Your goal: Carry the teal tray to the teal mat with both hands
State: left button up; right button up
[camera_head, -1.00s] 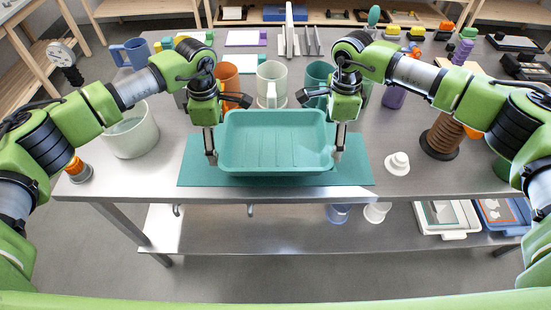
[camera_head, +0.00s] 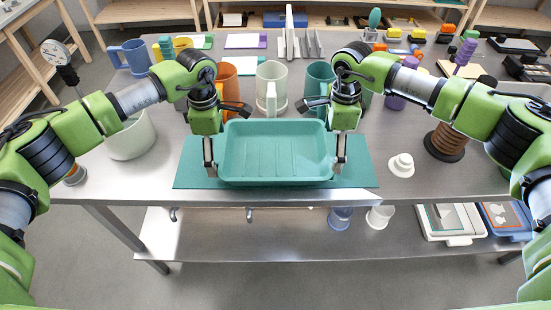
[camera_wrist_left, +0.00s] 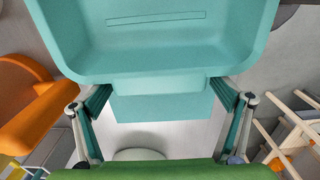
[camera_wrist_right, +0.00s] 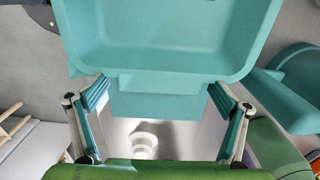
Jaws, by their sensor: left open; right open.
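The teal tray (camera_head: 275,153) sits level over the teal mat (camera_head: 358,177) and appears to rest on it. The mat shows beyond its left and right ends. My left gripper (camera_head: 210,166) is at the tray's left end and my right gripper (camera_head: 340,166) at its right end, both pointing down. In the left wrist view, the open fingers stand apart on either side of the tray's end lug (camera_wrist_left: 160,84). The right wrist view shows the same around the other lug (camera_wrist_right: 165,83). The tray looks empty.
A pale green bin (camera_head: 132,138) stands left of the mat, a white stepped piece (camera_head: 401,165) and a brown spool (camera_head: 446,142) to the right. Orange (camera_head: 229,78), cream (camera_head: 271,88) and teal (camera_head: 319,80) mugs stand just behind the tray. The table's front edge lies close before the mat.

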pick_arm(q)
notch_tip(320, 180, up, 12)
pick_arm(e)
notch_tip(320, 180, up, 12)
dwell(0.7)
dwell(0.3)
